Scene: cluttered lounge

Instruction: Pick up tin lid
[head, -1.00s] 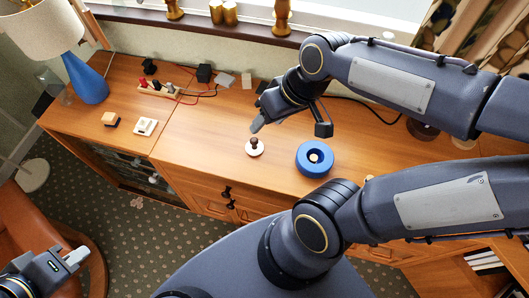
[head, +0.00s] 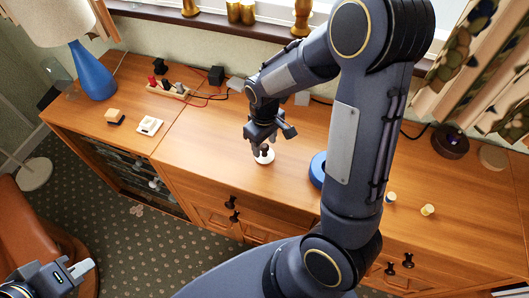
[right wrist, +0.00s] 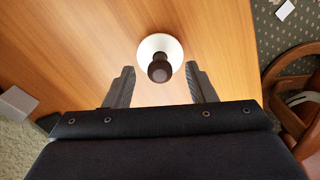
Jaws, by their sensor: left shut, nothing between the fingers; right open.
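The tin lid (head: 265,158) is a small white disc with a dark brown knob, lying on the wooden cabinet top. It also shows in the right wrist view (right wrist: 149,46), just ahead of the fingertips and centred between them. My right gripper (head: 262,144) points down right over the lid, and in the right wrist view (right wrist: 160,82) its two fingers are apart with nothing held. In the head view the fingers partly cover the lid. My left gripper (head: 82,268) is shut and empty at the lower left, away from the cabinet.
A blue ring-shaped object (head: 318,169) stands right of the lid, partly hidden by my right arm. A socket strip (head: 168,90), a cream square block (head: 149,126) and a blue lamp (head: 92,72) are to the left.

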